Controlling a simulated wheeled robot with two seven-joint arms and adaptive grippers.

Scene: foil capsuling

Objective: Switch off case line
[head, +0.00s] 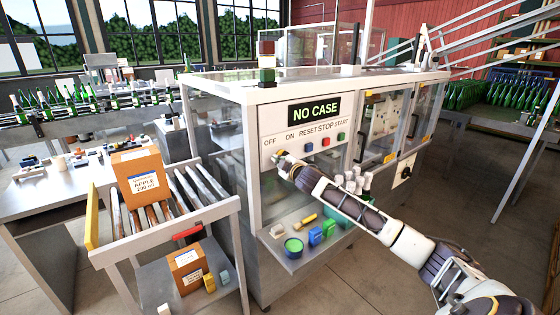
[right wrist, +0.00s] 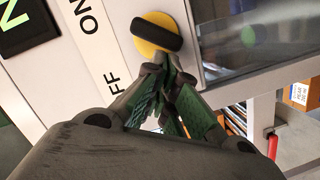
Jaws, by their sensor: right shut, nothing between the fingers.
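The case machine's front panel (head: 303,150) carries the words OFF and ON, a row of coloured buttons and a display (head: 314,109) reading NO CASE. Its selector switch (right wrist: 156,35) is a yellow disc with a black bar handle, slanted with its upper-left end towards the ON side in the right wrist view. My right gripper (head: 283,159) is at the panel's lower left and largely covers the switch in the head view. Its fingertips (right wrist: 162,68) are together and empty, right beside the handle; I cannot tell whether they touch it. My left gripper is not in view.
A roller conveyor (head: 182,203) with a cardboard box (head: 139,178) stands left of the machine. A stack light (head: 267,65) stands on the machine's top.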

